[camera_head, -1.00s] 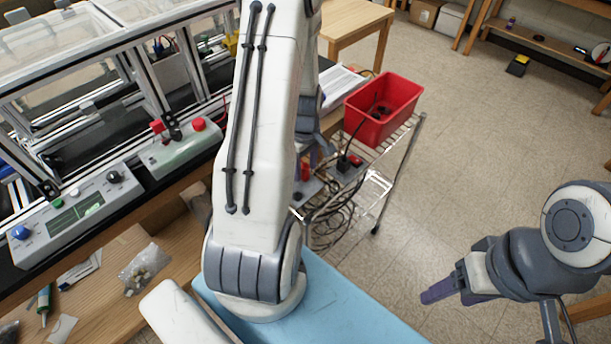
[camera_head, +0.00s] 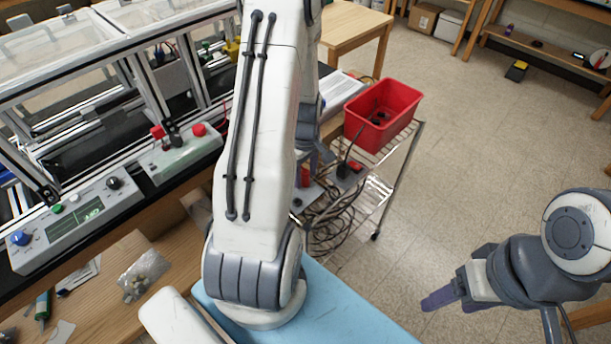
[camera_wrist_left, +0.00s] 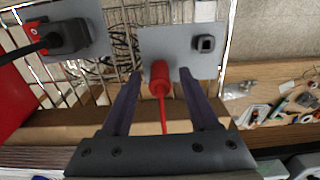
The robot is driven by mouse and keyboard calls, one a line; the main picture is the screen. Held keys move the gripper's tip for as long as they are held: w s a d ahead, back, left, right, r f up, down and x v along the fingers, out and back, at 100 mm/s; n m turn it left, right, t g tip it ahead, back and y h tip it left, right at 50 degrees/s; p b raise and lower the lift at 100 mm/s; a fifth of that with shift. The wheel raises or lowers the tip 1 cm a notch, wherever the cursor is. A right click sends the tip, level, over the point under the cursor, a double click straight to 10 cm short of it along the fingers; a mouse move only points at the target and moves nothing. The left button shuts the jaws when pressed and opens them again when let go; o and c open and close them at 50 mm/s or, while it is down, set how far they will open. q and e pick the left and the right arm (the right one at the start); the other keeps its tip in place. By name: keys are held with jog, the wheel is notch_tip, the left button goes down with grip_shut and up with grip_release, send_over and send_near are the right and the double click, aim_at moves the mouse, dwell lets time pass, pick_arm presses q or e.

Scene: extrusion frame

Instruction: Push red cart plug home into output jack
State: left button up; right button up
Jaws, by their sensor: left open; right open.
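The red cart plug (camera_wrist_left: 160,76) stands against a grey panel (camera_wrist_left: 178,42) in the left wrist view, its thin red lead running back toward the wrist. The jack under it is hidden, so I cannot tell how deep it sits. My left gripper (camera_wrist_left: 158,78) is open, with one dark finger on each side of the plug and visible gaps. In the head view, my left gripper (camera_head: 318,158) is at the wire cart, largely hidden behind its arm, with a red piece (camera_head: 304,175) beside it. My right gripper (camera_head: 440,299) is open and empty over the floor.
A black square socket (camera_wrist_left: 205,43) is on the same panel. A black plug with a cable (camera_wrist_left: 68,37) sits on a neighbouring plate. A red bin (camera_head: 383,112) stands on the wire cart (camera_head: 385,190), with coiled cables below. A bench with control boxes (camera_head: 75,222) is at left.

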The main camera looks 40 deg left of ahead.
aim_at(305, 172)
dwell(0.4)
pick_arm(q)
grip_shut()
dwell(1.2)
jog(key=shift+r, duration=0.15)
jog(key=shift+r+p, duration=2.65)
jog(key=shift+r, duration=0.25)
